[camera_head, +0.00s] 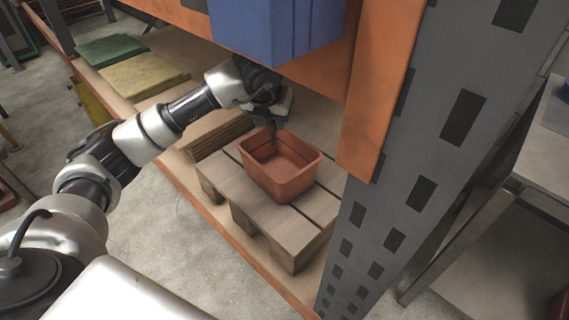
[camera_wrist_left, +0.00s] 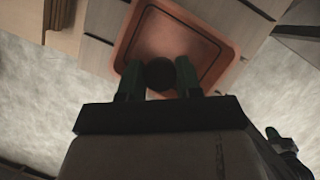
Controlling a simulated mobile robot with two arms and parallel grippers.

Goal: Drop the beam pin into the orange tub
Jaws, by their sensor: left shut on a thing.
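The orange tub (camera_head: 284,188) stands upright on a wooden pallet on the lower shelf. Its open top faces up, and the part of its inside that shows looks empty. My left gripper (camera_head: 273,124) is above the tub's back edge, pointing down. In the left wrist view the gripper (camera_wrist_left: 160,82) is shut on the beam pin (camera_wrist_left: 160,73), which shows as a dark round end between the two green fingers. Behind it lies the tub (camera_wrist_left: 203,31), with the pin in line with its near part. In the head view I cannot clearly tell the pin from the dark fingers.
The wooden pallet (camera_head: 234,188) has free slats around the tub. A blue bin (camera_head: 275,30) and an orange shelf beam hang close over my arm. A grey slotted upright (camera_head: 420,150) stands to the right. Stacked boards (camera_head: 215,134) lie left of the tub.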

